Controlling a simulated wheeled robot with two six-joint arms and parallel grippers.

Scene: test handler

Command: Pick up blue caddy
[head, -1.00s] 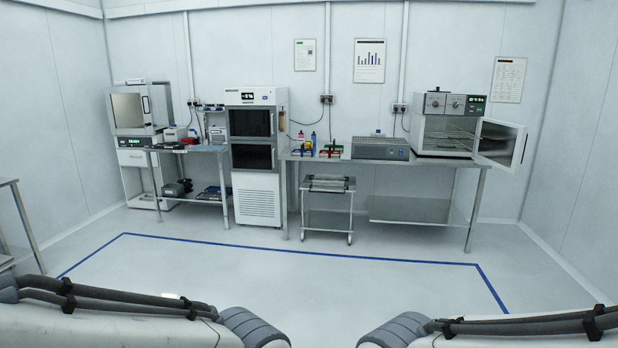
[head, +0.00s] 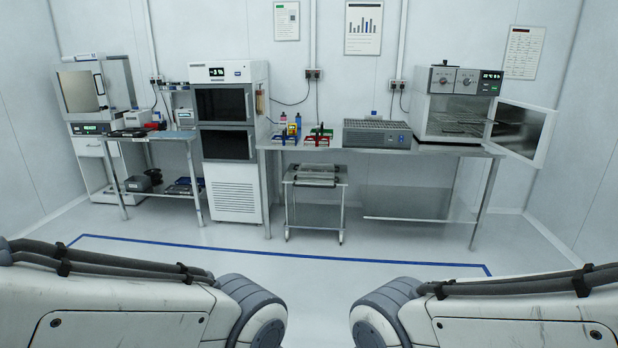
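The blue caddy (head: 284,141) stands on the steel bench against the back wall, just right of the tall white and black cabinet. It is small and far off in the head view; what it holds is too small to tell. A red and green caddy (head: 318,137) stands close to its right. Bottles stand behind the blue caddy. My two arms show at the bottom left and bottom right, but neither gripper is in view.
The steel bench (head: 390,149) also carries a grey block unit (head: 377,134) and an oven (head: 455,105) with its door open to the right. A low cart (head: 316,182) stands under the bench. Open floor, crossed by a blue line (head: 290,256), lies ahead.

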